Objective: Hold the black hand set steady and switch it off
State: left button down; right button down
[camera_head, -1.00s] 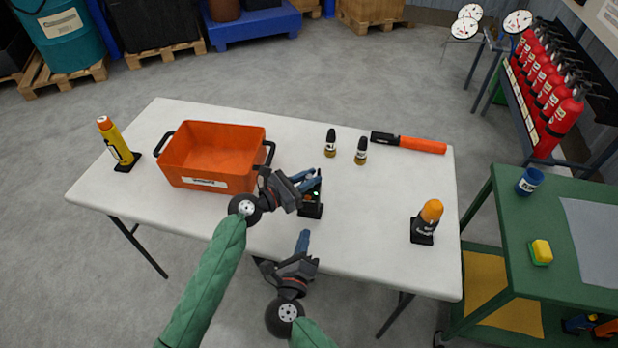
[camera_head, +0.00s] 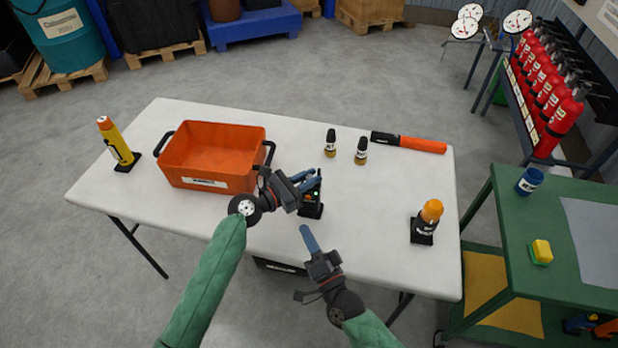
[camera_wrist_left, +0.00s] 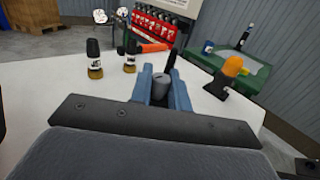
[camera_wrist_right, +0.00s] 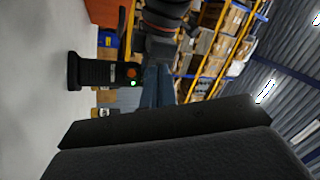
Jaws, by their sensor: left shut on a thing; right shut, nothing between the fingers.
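The black hand set (camera_head: 312,207) stands upright on the white table, right of the orange crate. Its front shows a green light and an orange spot, clearer in the right wrist view (camera_wrist_right: 100,72). My left gripper (camera_head: 312,180) is shut on its upper part; in the left wrist view the blue fingers (camera_wrist_left: 162,92) sit on either side of it, with its black antenna rising beyond. My right gripper (camera_head: 305,230) is shut and empty, in front of the hand set and apart from it, near the table's front edge.
On the table (camera_head: 370,260) are an orange crate (camera_head: 212,160), a yellow torch (camera_head: 117,143), two small dark bottles (camera_head: 330,145), an orange-black baton (camera_head: 410,143) and an orange-topped lamp (camera_head: 427,222). A green cart (camera_head: 500,260) stands at right.

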jog(key=w+f+n+g+y, duration=0.1)
jog(key=w, duration=0.7)
jog(key=shift+d+f+n, duration=0.2)
jog(key=shift+n, duration=0.1)
jog(key=shift+w, duration=0.3)
dwell(2.0)
jog(key=shift+w+d, duration=0.1)
jog(key=shift+w, duration=0.15)
jog(key=shift+s, duration=0.45)
dwell(0.4)
jog(key=s+a, duration=0.1)
jog(key=s, duration=0.5)
jog(key=shift+a, duration=0.25)
